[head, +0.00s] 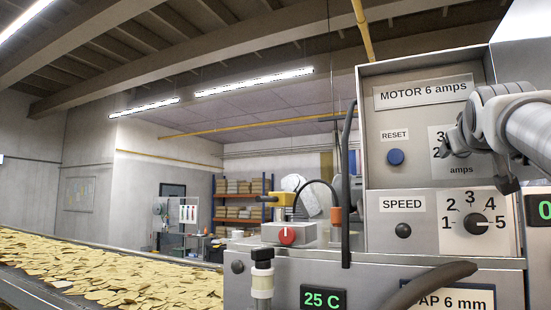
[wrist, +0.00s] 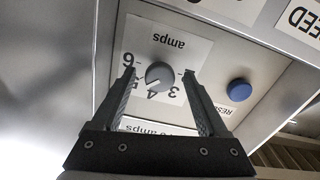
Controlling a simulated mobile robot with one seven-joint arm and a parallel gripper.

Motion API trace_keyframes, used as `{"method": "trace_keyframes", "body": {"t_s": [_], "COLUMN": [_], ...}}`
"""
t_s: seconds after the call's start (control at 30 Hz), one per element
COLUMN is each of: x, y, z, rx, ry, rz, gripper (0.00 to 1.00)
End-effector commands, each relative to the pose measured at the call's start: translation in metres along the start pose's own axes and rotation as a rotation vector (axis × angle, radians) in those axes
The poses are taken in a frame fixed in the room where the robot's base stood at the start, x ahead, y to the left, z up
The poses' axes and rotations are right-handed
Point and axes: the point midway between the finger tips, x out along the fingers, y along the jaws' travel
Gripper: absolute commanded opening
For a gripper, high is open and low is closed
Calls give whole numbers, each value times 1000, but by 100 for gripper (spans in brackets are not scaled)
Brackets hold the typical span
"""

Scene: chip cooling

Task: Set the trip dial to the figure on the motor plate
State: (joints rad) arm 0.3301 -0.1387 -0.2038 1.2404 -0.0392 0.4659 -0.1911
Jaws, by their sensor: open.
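The motor plate (head: 423,92) at the top of the control box reads "MOTOR 6 amps". The trip dial (wrist: 160,74), a round grey knob on a white amps scale, shows upside down in the wrist view. Figures 3, 4, 5 and 6 show around it. Its pale pointer mark appears to lie near the 4 and 5; I cannot tell exactly where. My gripper (wrist: 159,73) is open, with one finger on each side of the dial and visible gaps to it. In the head view my arm and gripper hide most of this dial.
A blue RESET button (head: 395,157) sits left of the trip dial. Below are a SPEED dial (head: 477,224) and a dark knob (head: 403,230). A red knob (head: 287,236) and a 25 C display (head: 323,298) are lower left. A conveyor of chips (head: 110,270) runs at left.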

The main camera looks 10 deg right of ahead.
Motion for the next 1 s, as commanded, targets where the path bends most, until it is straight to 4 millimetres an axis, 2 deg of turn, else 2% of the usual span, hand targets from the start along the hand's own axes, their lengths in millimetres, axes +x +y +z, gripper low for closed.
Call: {"method": "trace_keyframes", "body": {"t_s": [0.4, 0.83, 1.0], "x": [1, 1, 1], "y": [0, 0, 0], "z": [0, 0, 0], "rx": [0, 0, 4], "ry": [0, 0, 0], "rz": [1, 0, 0], "gripper": [76, 0, 0]}}
